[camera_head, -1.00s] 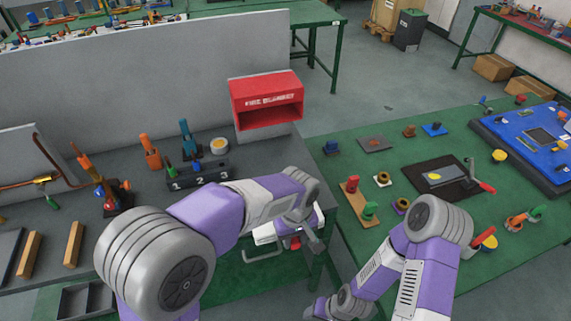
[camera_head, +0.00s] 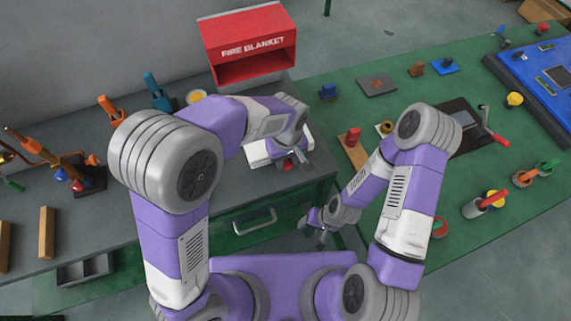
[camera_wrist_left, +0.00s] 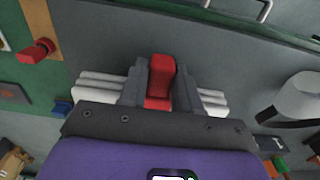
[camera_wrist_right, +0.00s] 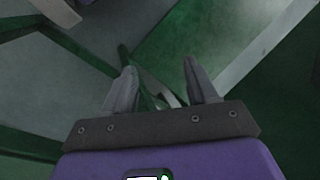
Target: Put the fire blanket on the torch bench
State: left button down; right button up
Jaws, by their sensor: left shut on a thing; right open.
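The fire blanket, a white folded stack (camera_head: 257,157) with a red tab (camera_wrist_left: 161,80), is held by my left gripper (camera_head: 290,164). In the left wrist view the dark fingers are shut on the red tab, and white layers (camera_wrist_left: 212,98) stick out on both sides. In the head view the blanket is over the right part of the grey torch bench top (camera_head: 215,208), near its front edge; I cannot tell whether it touches. My left forearm hides part of it. My right gripper (camera_head: 321,237) is open and empty, low by the gap between the benches.
The red fire blanket box (camera_head: 253,68) stands open and empty at the bench's back. A green table (camera_head: 420,90) with several small parts is at the right. Bare bench lies left of the blanket.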

pick_arm(q)
notch_tip(320, 180, down, 4)
jog(key=shift+f+b, duration=0.1)
jog(key=shift+b, duration=0.3)
jog(key=c, duration=0.8)
grip_release()
notch_tip(320, 180, up, 12)
jog(key=p, duration=0.3)
jog(key=shift+s, duration=0.1)
